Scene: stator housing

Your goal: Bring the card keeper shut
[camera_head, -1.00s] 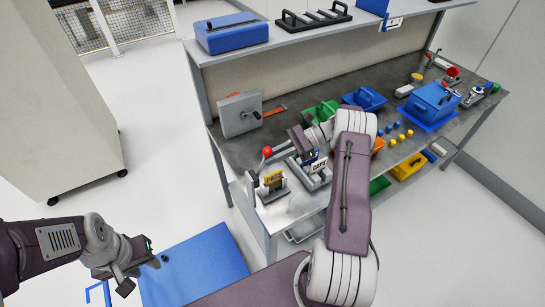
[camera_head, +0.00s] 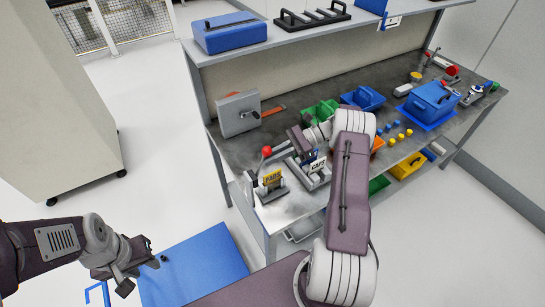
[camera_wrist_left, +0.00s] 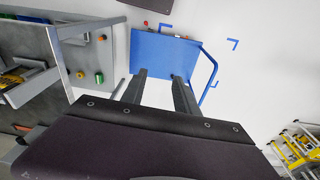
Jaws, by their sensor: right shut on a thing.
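Two small card stands are at the near left end of the grey workbench, one with a yellow card (camera_head: 272,178) and one with a white card (camera_head: 315,168) lettered "CAPS". My right gripper (camera_head: 309,155) is at the stand with the white card and shut on a small part there. My own gripper and the small size hide which part it is, and I cannot tell how far the card keeper is closed. My left gripper (camera_head: 150,257) is away from the bench, over the floor by a blue platform. Its fingers stand apart and empty in the left wrist view (camera_wrist_left: 160,92).
A red-knobbed lever (camera_head: 266,151) stands just left of my right gripper. A grey box (camera_head: 238,113), green bin (camera_head: 320,112), blue bin (camera_head: 364,97) and blue case (camera_head: 432,100) are on the bench. A shelf (camera_head: 300,37) overhangs its back. The blue platform (camera_head: 205,265) is low at front.

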